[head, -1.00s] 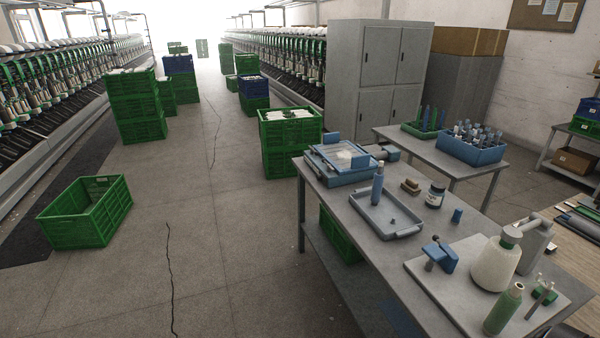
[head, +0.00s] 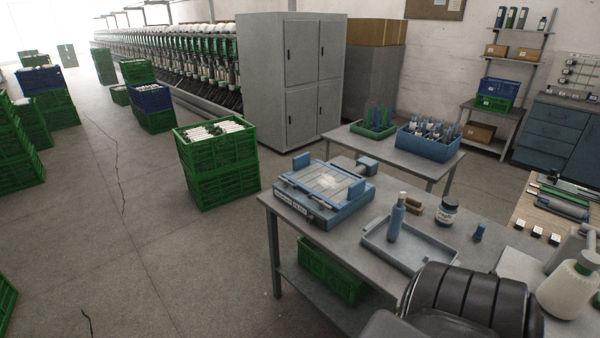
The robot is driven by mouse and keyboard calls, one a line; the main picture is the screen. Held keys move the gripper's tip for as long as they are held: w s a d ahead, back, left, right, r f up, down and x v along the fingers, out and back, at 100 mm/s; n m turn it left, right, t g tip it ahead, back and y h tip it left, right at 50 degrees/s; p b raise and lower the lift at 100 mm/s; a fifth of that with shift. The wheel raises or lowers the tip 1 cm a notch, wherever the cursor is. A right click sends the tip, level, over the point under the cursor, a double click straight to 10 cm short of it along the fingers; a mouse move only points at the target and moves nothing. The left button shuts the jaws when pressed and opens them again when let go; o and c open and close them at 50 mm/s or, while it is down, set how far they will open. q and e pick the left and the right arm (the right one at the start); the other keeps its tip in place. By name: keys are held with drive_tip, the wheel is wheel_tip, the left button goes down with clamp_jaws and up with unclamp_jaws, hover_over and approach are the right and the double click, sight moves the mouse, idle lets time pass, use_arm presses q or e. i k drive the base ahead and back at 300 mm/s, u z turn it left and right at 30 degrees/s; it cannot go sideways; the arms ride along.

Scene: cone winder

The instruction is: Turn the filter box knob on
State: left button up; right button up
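A blue and grey box with a pale mesh top and whitish lint, which looks like the filter box (head: 345,217), sits on the near grey table at its far left end. A label (head: 290,202) shows on its front face, too small to read surely. A dark ribbed part of my own arm covers the bottom right. Neither of my grippers shows.
A green crate stack (head: 217,165) stands left of the table. Floor (head: 180,240) is free at its left.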

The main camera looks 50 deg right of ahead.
sight(310, 219)
drive_tip(key=z, duration=0.65)
drive_tip(key=i, duration=0.95)
drive_tip(key=z, duration=1.4)
drive_tip(key=i, duration=0.45)
drive_tip(key=z, duration=0.45)
